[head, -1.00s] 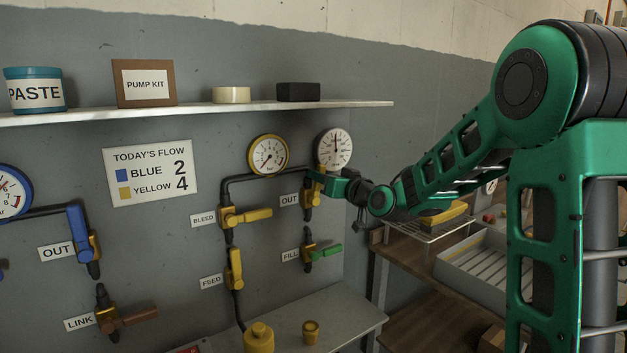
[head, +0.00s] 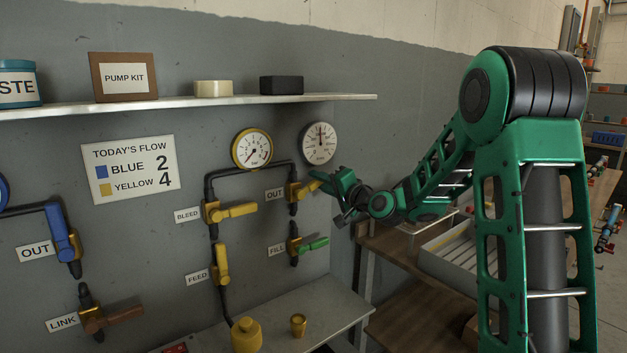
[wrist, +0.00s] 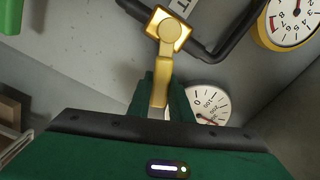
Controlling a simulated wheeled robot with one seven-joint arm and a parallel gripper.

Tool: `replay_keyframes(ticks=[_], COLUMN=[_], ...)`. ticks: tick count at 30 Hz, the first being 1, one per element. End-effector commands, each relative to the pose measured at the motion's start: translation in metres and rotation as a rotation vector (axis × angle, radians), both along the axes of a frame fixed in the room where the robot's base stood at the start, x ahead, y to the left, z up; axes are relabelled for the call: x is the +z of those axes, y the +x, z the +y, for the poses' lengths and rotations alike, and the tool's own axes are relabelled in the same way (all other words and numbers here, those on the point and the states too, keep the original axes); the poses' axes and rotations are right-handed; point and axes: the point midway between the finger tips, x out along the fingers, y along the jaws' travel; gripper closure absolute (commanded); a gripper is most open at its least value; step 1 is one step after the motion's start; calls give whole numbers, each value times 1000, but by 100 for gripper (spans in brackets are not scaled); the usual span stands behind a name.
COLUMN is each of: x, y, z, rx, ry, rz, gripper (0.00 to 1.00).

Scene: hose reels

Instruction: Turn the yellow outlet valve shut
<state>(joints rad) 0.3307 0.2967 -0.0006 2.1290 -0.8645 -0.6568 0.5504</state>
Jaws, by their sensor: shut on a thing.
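The yellow outlet valve (head: 294,193) is on the wall beside the OUT label, on the black pipe under the yellow-rimmed gauge (head: 252,149). Its yellow handle (head: 311,187) points right and slightly up, across the pipe. My gripper (head: 328,181) is shut on the handle's outer end, to the right of the valve body. In the wrist view the valve body (wrist: 168,28) is at the top, and the handle (wrist: 163,85) runs down between my green fingers (wrist: 163,98). The fingers hide part of the handle's tip.
The yellow BLEED valve (head: 230,210), the yellow FEED valve (head: 221,265) and the green-handled FILL valve (head: 308,245) are close by. A white-faced gauge (head: 319,143) is just above my gripper. A shelf (head: 200,106) runs above.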

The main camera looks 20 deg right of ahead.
Motion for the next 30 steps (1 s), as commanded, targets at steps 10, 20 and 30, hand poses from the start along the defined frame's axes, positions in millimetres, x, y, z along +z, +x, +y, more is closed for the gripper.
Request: replay_keyframes(ticks=[10, 20, 30], x=[-22, -31, -34], y=[2, 2, 2], z=[-9, -10, -10], rx=[-7, -10, -10], ry=[252, 375, 398], rz=[86, 125, 133], gripper=[100, 100, 100])
